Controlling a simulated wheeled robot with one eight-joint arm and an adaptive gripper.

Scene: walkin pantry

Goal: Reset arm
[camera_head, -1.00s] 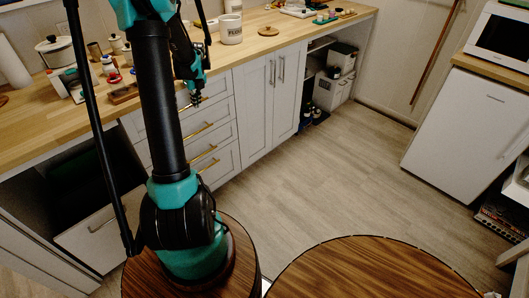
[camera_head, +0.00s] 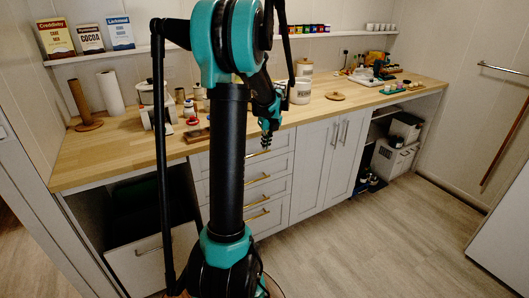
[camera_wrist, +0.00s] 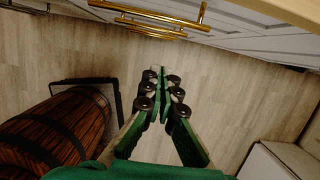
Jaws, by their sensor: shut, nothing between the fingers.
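My gripper (camera_head: 266,142) hangs at the end of my teal and black arm, pointing down in front of the drawers below the wooden counter. In the wrist view my gripper (camera_wrist: 160,75) shows its green and black fingers closed together over bare floor, with nothing held. In that view brass drawer handles (camera_wrist: 150,24) lie just beyond the fingertips; the fingers look apart from them.
A shelf (camera_head: 95,55) with boxes hangs above. Cabinets (camera_head: 330,160) stand below. The floor (camera_head: 390,240) at right is clear.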

